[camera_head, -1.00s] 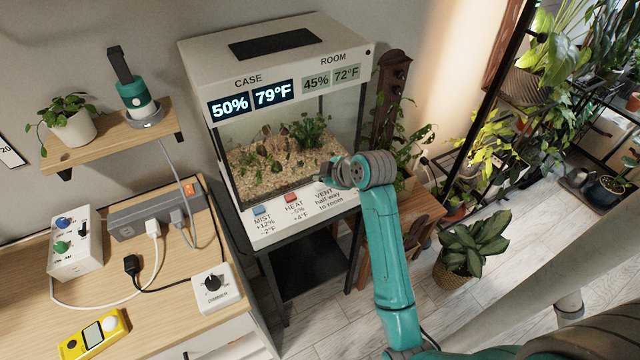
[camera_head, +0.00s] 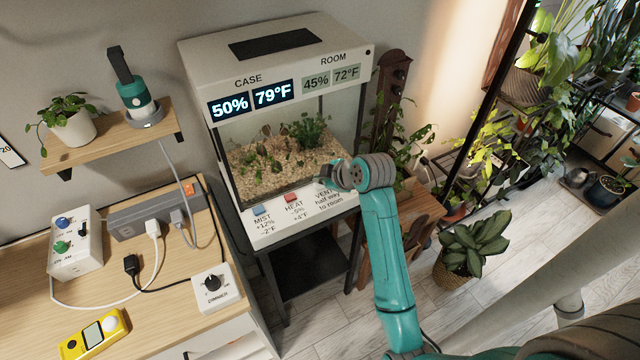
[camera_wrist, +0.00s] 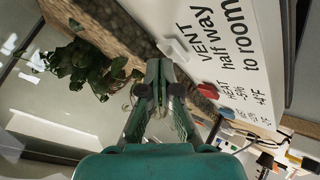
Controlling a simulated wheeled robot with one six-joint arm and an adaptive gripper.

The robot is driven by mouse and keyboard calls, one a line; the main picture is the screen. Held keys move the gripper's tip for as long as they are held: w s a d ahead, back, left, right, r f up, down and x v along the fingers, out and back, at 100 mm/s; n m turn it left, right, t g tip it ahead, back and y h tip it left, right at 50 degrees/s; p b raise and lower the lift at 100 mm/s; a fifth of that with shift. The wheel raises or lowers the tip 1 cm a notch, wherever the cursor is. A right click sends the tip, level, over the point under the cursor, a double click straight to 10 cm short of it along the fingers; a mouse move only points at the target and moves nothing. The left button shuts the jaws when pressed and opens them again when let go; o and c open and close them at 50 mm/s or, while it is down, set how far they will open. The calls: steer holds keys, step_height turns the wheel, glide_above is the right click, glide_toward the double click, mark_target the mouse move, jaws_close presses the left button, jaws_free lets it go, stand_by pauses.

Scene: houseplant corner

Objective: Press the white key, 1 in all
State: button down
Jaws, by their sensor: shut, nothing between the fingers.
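The white key (camera_wrist: 172,49) shows in the wrist view on the white front ledge, beside the label VENT, half way to room. My gripper (camera_wrist: 158,66) is shut and empty, with its fingertips close to the key. I cannot tell whether they touch it. In the head view my gripper (camera_head: 327,178) is over the right end of the ledge (camera_head: 270,234) and mostly hides the white key. The red HEAT key (camera_head: 291,198) and blue MIST key (camera_head: 261,210) lie to its left. The case display (camera_head: 251,100) reads 50% and 79°F; the room display (camera_head: 331,78) reads 45% and 72°F.
The glass case (camera_head: 285,150) holds gravel and plants behind the ledge. At left, a wooden desk (camera_head: 180,290) carries a power strip (camera_head: 155,213), a dimmer (camera_head: 212,287) and a yellow meter (camera_head: 94,335).

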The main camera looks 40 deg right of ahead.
mark_target(314, 164)
steer(key=shift+f, duration=0.45)
stand_by(0.6)
steer(key=shift+r, duration=0.15)
stand_by(0.3)
steer(key=shift+r, duration=0.7)
steer(key=shift+r, duration=2.5)
